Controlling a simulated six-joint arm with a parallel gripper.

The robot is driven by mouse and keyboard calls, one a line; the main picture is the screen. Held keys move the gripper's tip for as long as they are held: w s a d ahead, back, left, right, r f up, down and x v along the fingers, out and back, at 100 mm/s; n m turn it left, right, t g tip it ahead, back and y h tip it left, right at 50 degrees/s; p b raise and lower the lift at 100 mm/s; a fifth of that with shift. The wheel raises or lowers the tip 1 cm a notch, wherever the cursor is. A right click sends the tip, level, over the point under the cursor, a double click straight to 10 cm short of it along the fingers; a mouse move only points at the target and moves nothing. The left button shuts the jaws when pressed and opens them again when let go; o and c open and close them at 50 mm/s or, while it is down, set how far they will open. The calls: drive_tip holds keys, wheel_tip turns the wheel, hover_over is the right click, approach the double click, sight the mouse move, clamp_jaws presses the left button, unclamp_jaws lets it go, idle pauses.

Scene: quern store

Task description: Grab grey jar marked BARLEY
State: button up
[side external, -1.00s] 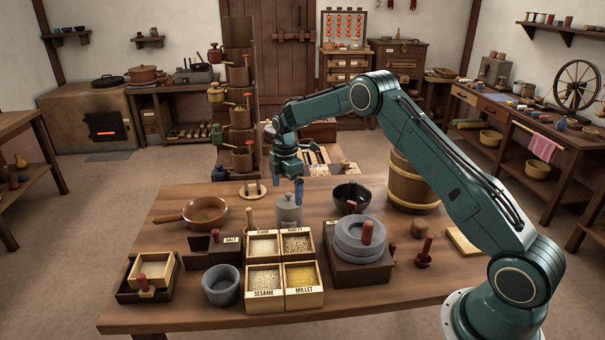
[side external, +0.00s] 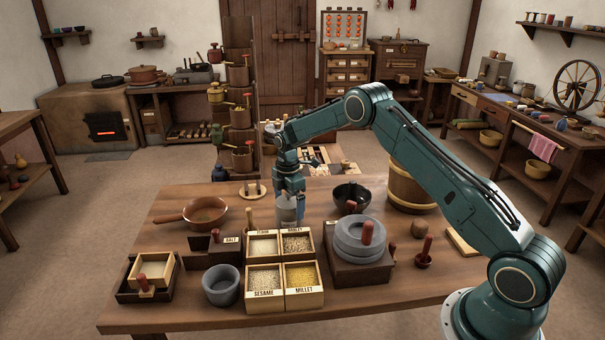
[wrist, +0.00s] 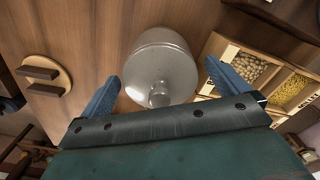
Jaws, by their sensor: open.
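A grey lidded jar (side external: 287,215) stands upright on the table behind the divided grain box. In the wrist view the jar (wrist: 160,66) shows from above, with a round knob on its lid; I see no lettering on it in either view. My gripper (side external: 289,197) is over the jar's top, and its blue fingers hide part of it. In the wrist view my gripper (wrist: 160,82) is open, with one finger on each side of the jar and nothing held between them.
The grain box (side external: 284,309) stands close in front of the jar, its compartments labelled. A stone quern (side external: 361,238) and dark bowl (side external: 352,196) are to the right. A copper pan (side external: 205,212) is left. A pale round wooden board (side external: 251,195) lies behind left.

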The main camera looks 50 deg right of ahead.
drive_tip(key=c, duration=1.6)
drive_tip(key=shift+r, duration=0.2)
wheel_tip(320, 180, up, 20)
drive_tip(key=shift+f, duration=0.15)
